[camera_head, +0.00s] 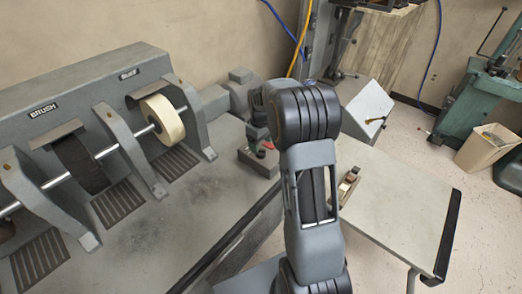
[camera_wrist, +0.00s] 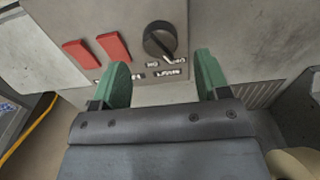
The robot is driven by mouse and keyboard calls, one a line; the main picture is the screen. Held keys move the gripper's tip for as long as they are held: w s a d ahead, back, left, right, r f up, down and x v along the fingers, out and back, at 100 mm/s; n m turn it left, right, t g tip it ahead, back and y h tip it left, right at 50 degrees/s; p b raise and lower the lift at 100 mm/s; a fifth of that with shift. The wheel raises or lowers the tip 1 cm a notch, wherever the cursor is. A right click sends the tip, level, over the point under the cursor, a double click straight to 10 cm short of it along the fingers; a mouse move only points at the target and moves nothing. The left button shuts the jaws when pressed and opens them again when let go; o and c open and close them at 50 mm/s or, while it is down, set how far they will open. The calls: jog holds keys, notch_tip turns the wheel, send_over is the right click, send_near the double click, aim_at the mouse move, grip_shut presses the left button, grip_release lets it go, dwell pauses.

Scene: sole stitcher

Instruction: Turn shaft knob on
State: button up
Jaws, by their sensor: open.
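The black round shaft knob (camera_wrist: 159,40) sits on a grey panel in the wrist view, with a pale pointer line toward its lower right. Small lettering below it is partly legible, including "ON". My gripper (camera_wrist: 162,70) is open, its two green fingers apart, with the knob just beyond the fingertips and between them. The fingers hold nothing.
Two red rectangular buttons (camera_wrist: 97,49) are left of the knob, close to the left finger. A grey machine with brush wheels (camera_head: 72,160) and a cream wheel (camera_head: 162,119) stands at left. A grey table (camera_head: 395,205) is at right.

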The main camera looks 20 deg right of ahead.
aim_at(261, 149)
jog(key=shift+f, duration=2.25)
jog(key=c, duration=0.9)
